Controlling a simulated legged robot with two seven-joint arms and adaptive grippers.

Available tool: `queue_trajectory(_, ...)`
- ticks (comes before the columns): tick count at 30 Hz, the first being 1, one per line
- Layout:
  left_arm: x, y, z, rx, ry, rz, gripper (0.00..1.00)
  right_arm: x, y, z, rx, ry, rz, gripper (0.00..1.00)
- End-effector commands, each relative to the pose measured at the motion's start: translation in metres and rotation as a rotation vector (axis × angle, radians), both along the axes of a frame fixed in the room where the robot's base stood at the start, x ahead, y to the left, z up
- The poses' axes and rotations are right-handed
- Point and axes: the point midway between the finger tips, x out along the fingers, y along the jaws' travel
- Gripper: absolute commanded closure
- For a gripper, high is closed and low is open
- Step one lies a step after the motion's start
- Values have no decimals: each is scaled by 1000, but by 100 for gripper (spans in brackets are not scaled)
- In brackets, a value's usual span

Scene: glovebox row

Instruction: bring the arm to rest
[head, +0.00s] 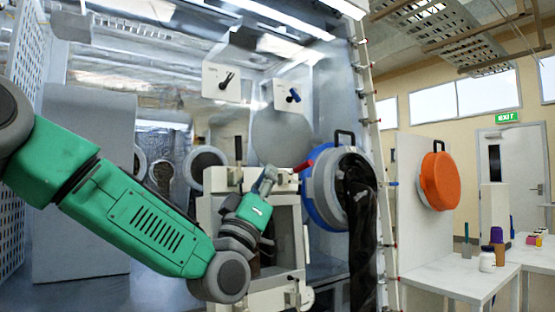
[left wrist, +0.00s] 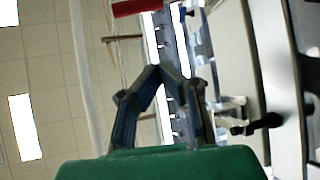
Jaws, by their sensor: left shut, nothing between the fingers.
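My left arm (head: 140,218), green with grey joints, comes in from the left and bends up at its elbow. My left gripper (head: 268,178) points upward in front of the white frame of the glovebox row. In the left wrist view its two dark fingers (left wrist: 160,75) lean together at their tips, shut with nothing between them. My right gripper is not in view.
A round blue-rimmed port (head: 322,190) with a black hanging sleeve (head: 361,235) is right of my gripper. An orange round cover (head: 438,181) is on a white panel farther right. White tables (head: 450,283) hold small containers. Two switch plates (head: 222,83) are above.

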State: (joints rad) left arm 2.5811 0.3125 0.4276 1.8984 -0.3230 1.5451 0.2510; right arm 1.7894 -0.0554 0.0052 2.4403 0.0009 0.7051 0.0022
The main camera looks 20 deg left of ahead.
Motion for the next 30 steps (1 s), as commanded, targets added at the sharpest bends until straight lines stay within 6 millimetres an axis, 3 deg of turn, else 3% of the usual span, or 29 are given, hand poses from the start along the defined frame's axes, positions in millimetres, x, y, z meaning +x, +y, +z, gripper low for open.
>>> queue_trajectory(7,-22,3,-21,2,-4,-2,100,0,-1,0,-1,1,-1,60)
queue_trajectory(23,-21,5,-32,7,15,-1,100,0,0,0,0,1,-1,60)
queue_trajectory(26,-12,-1,-61,43,94,0,100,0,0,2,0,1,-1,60)
queue_trajectory(29,0,-10,-114,105,234,1,100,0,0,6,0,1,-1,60)
queue_trajectory(30,3,-13,-139,135,302,1,100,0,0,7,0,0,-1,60)
